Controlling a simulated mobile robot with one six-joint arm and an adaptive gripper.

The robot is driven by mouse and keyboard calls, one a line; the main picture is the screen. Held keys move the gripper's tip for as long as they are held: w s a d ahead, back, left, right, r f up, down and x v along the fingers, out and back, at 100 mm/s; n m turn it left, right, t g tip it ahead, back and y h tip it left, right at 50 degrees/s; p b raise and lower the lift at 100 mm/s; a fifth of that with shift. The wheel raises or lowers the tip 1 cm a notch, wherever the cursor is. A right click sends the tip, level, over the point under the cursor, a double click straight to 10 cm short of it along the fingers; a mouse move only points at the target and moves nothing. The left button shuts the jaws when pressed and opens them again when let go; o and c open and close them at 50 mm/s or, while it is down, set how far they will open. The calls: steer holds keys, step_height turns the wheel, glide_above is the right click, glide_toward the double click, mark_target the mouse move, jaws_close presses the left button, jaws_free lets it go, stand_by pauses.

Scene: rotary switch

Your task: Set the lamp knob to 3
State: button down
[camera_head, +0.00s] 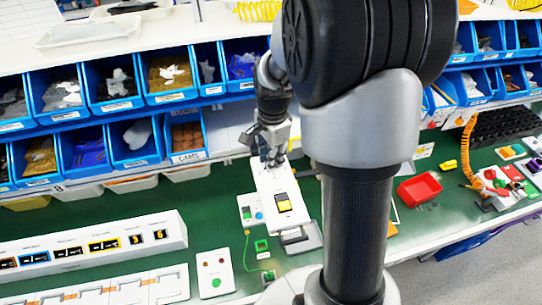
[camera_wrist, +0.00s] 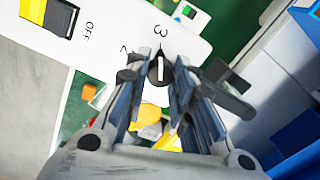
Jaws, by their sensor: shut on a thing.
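The lamp knob (camera_wrist: 160,70) is black with a white pointer line, on a white panel (camera_wrist: 115,25). The pointer line runs up the wrist picture, roughly toward the printed 3 (camera_wrist: 160,31). Another mark left of the 3 is partly hidden by a finger. My gripper (camera_wrist: 161,72) is shut on the knob, one finger on each side. In the head view my gripper (camera_head: 272,157) is at the far end of the white switch box (camera_head: 267,183); the knob is hidden there.
A yellow and black switch (camera_head: 284,203) sits on the same box, with OFF printed beside it in the wrist view. Blue bins (camera_head: 128,143) line the shelf behind. A red tray (camera_head: 419,188) lies to the right on the green bench. My arm hides part of the bench.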

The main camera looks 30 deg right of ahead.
steer(key=c, duration=1.3)
jaws_free()
steer(key=shift+c, duration=0.2)
step_height(320, 180, up, 12)
steer(key=shift+s, duration=0.3)
